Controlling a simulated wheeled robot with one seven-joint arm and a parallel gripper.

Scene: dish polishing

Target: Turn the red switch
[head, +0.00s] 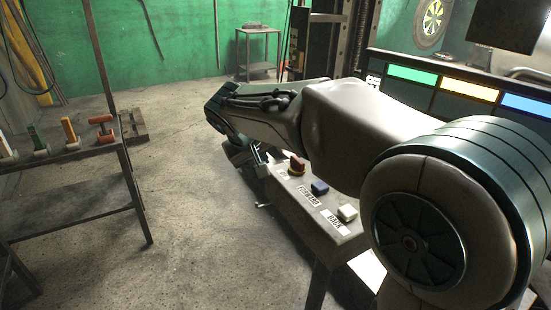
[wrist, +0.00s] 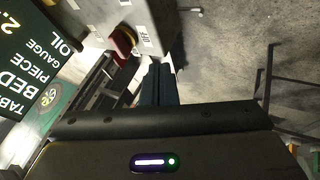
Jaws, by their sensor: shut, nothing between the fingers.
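The red switch (head: 297,165) is a red knob with a yellowish base on top of a grey control box (head: 314,212). It also shows in the wrist view (wrist: 122,42), beside a white "OFF" label (wrist: 146,37). My gripper (head: 262,168) is beside the box's far left end in the head view, partly hidden by my arm. In the wrist view my gripper's dark fingers (wrist: 160,68) are together and empty. They point toward the box's edge, and the switch is to the left of their tips, with a visible gap.
A blue button (head: 320,188) and a white button (head: 347,212) sit nearer on the same box, with "FORWARD" and "BACK" labels. A metal table (head: 80,190) with several coloured-handled tools stands at left. Open concrete floor lies between.

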